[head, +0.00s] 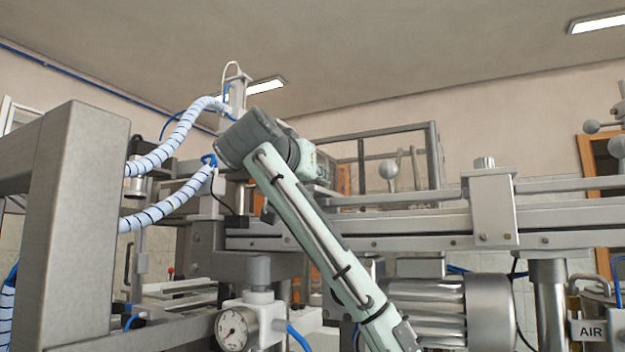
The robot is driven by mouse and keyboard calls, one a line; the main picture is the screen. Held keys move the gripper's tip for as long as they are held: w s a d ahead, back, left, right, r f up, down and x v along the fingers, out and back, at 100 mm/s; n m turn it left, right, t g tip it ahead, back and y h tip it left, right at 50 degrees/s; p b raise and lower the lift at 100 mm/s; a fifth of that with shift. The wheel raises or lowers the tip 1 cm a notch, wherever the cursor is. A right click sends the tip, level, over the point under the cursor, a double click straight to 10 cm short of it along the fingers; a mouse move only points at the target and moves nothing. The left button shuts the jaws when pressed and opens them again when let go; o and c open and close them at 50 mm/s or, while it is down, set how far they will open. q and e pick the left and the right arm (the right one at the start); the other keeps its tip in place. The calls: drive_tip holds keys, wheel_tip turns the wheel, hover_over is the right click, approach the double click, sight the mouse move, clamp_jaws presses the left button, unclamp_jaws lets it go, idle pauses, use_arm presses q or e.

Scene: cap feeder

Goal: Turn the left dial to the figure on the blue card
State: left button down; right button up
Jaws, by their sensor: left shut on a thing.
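I can make out neither the left dial nor the blue card in the head view. The only round scale I see is a small white-faced gauge (237,328) on a pale fitting at the bottom, left of the middle; its figures are too small to read. I see no fingers of my left gripper and none of my right gripper. A pale green jointed arm link slants up across the middle and hides part of the machine behind it.
A thick grey frame post (75,220) stands close on the left. Ribbed white hoses (172,137) loop behind it. A metal rail (440,222) runs across to the right. Below it lies a shiny cylinder (488,310).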

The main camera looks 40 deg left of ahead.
use_arm(q)
drive_tip(key=c, duration=1.3)
unclamp_jaws()
drive_tip(key=v, duration=1.2)
drive_tip(key=shift+d, duration=0.1)
